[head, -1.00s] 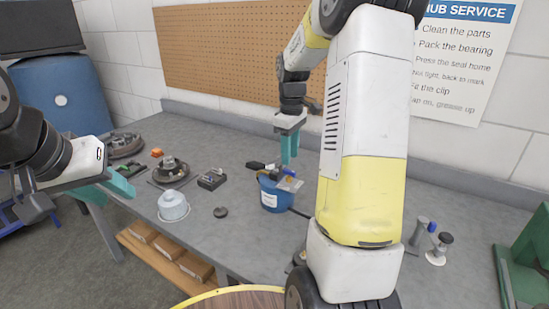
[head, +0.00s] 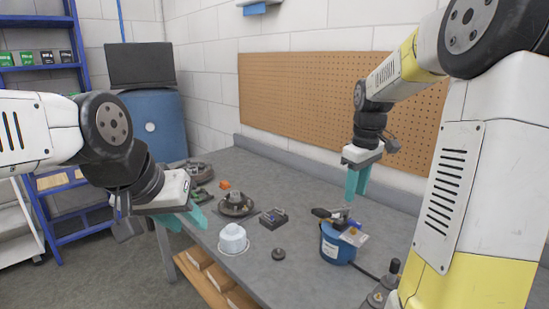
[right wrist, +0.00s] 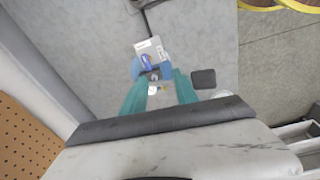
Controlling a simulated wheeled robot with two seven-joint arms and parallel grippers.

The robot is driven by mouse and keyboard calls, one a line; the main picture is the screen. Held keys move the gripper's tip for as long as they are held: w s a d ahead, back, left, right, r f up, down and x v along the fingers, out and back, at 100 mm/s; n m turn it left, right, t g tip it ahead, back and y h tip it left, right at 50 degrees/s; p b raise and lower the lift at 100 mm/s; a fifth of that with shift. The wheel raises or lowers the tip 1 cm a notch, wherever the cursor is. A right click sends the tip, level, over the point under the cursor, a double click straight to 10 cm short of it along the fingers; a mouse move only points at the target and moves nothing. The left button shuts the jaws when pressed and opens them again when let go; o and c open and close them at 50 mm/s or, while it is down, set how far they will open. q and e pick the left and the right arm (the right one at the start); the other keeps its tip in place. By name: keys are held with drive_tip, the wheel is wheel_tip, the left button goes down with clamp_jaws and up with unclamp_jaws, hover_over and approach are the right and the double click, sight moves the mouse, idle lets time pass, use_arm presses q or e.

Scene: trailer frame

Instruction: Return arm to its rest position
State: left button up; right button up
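My right gripper (head: 353,197) hangs fingers down, just above and behind the blue bucket (head: 328,248). Its teal fingers stand apart with nothing visible between them. In the right wrist view the gripper (right wrist: 157,80) is open, with the bucket (right wrist: 136,70) and the items in it below and between the fingers. My left gripper (head: 186,221) is at the left end of the bench, beside the white canister (head: 233,237). Its teal fingers show apart and I see nothing in them. The far side of that gripper is partly hidden by its wrist.
The grey bench (head: 300,216) carries a round hub part (head: 236,204), a small dark box (head: 273,217) and a black puck (head: 278,254). A pegboard (head: 310,95) is on the wall behind. A blue barrel (head: 155,122) and blue shelf (head: 72,200) stand left.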

drive_tip(key=s+a+r+m+t, duration=0.1)
drive_tip(key=s+a+m, duration=0.1)
drive_tip(key=s, duration=0.4)
drive_tip(key=s+a+r+m+t+y, duration=0.1)
drive_tip(key=s+a+r+m+t, duration=0.1)
drive_tip(key=s+a, duration=0.2)
drive_tip(key=s+a+r+m+t+y, duration=0.1)
drive_tip(key=s+a+m+t, duration=0.1)
drive_tip(key=s, duration=0.7)
drive_tip(key=shift+s+a+r, duration=0.15)
drive_tip(key=shift+a+r, duration=0.2)
drive_tip(key=shift+a, duration=0.55)
